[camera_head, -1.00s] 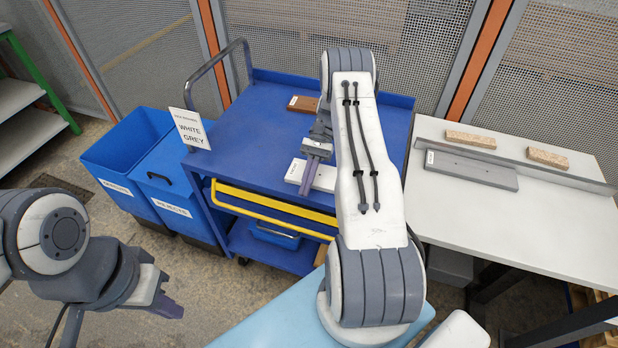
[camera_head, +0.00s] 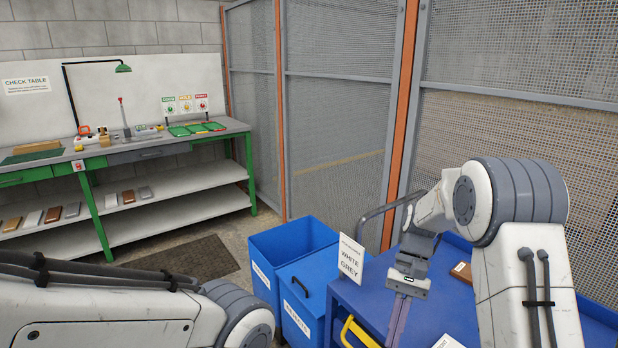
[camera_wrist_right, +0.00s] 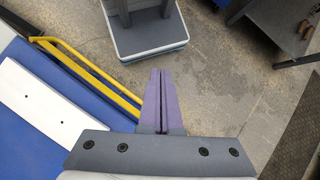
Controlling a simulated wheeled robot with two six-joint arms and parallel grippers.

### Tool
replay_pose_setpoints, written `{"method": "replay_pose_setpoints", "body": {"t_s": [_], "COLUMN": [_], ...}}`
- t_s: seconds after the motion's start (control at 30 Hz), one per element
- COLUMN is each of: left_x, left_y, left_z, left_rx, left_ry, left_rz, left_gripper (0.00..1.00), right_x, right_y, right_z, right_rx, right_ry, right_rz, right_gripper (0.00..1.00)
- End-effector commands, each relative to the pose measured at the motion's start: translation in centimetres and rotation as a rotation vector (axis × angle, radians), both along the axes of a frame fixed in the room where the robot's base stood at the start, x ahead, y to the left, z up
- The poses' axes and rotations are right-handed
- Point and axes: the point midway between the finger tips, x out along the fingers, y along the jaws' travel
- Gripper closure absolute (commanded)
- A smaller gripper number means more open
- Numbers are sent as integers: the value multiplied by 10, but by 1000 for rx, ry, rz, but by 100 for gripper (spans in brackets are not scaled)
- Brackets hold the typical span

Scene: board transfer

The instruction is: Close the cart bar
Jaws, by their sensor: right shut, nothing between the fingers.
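The blue cart (camera_head: 345,290) stands at the lower right in the head view. Its yellow bar (camera_head: 358,333) shows only in part at the bottom edge. In the right wrist view the bar (camera_wrist_right: 88,68) runs along the cart's edge as two yellow rails. My right gripper (camera_head: 396,325) is shut and empty, pointing down near the cart's front edge. In the wrist view its purple fingers (camera_wrist_right: 161,75) lie together right of the bar, seen against the floor; I cannot tell whether they touch it. My left arm crosses the lower left, its gripper out of frame.
On the cart are a white board (camera_wrist_right: 40,105), a brown board (camera_head: 461,271) and a WHITE GREY sign (camera_head: 350,258). Blue bins (camera_head: 290,240) stand left of it. A green-legged check table (camera_head: 150,150) stands at the back left. Mesh fencing (camera_head: 335,120) closes the back.

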Motion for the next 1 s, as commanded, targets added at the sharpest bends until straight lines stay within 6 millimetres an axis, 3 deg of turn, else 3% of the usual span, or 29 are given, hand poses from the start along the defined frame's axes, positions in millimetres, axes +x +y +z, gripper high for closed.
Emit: {"method": "replay_pose_setpoints", "body": {"t_s": [0.03,0.2,0.33,0.5,0.63,0.7,0.73,1.0], "left_x": [0,0,0,0,0,0,0,0], "left_y": [0,0,0,0,0,0,0,0], "left_z": [2,5,7,9,10,10,10,10], "left_rx": [0,0,0,0,0,0,0,0], "left_ry": [0,0,0,0,0,0,0,0], "left_rz": [0,0,0,0,0,0,0,0], "left_gripper": [100,100,100,100,100,73,70,70], "right_x": [-14,-70,-120,-173,-194,-199,-201,-202], "right_y": [25,84,110,122,123,123,123,123], "right_z": [18,50,63,67,65,64,63,63], "right_rx": [-15,-30,-10,39,68,77,80,81], "right_ry": [-65,-274,-433,-605,-680,-700,-704,-706], "right_rz": [96,381,596,819,912,936,943,946], "right_gripper": [100,100,100,100,100,100,100,100]}}
